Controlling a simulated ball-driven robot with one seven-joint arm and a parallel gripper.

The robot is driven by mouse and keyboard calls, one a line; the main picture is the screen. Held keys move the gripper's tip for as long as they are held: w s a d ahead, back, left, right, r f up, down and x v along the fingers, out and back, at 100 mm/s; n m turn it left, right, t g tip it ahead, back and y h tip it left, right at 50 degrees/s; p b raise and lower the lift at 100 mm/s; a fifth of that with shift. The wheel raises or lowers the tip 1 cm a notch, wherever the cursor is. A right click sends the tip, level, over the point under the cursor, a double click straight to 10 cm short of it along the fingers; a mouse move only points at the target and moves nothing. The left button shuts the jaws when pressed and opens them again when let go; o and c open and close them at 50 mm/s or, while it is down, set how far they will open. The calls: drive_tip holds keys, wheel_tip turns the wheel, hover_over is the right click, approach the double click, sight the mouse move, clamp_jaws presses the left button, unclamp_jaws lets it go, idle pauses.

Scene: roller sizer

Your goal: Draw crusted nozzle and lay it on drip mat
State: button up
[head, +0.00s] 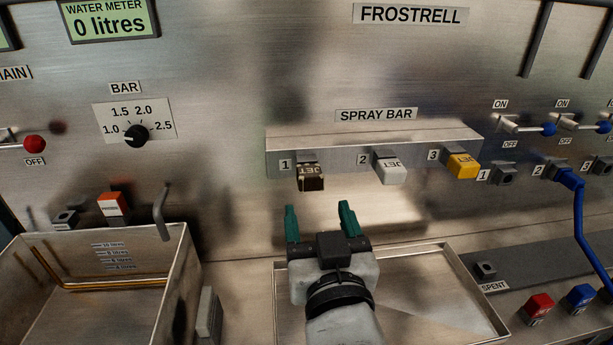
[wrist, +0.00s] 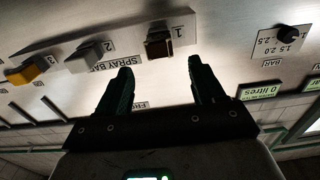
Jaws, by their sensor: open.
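A spray bar (head: 350,152) on the steel wall holds three nozzles in sockets marked 1, 2 and 3. The nozzle at 1 (head: 311,178) is dark brown with pale patches and looks crusted; it also shows in the wrist view (wrist: 159,46). The nozzle at 2 (head: 390,171) is white, and the one at 3 (head: 463,165) is yellow. My gripper (head: 318,208) is open and empty, just below and in front of nozzle 1, its green fingers apart and not touching it.
A deep steel basin (head: 186,262) with a grey spout (head: 162,212) stands at left. At right are a blue hose (head: 578,215), red (head: 538,305) and blue (head: 581,297) blocks and a socket marked SPENT (head: 486,270). Free space lies in front of the spray bar.

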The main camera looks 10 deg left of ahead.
sight(311, 185)
drive_tip(key=shift+w, duration=0.15)
drive_tip(key=shift+x, duration=4.35)
drive_tip(key=shift+b, duration=0.35)
drive_tip(key=shift+c, duration=0.5)
clamp_jaws()
drive_tip(key=shift+v, duration=3)
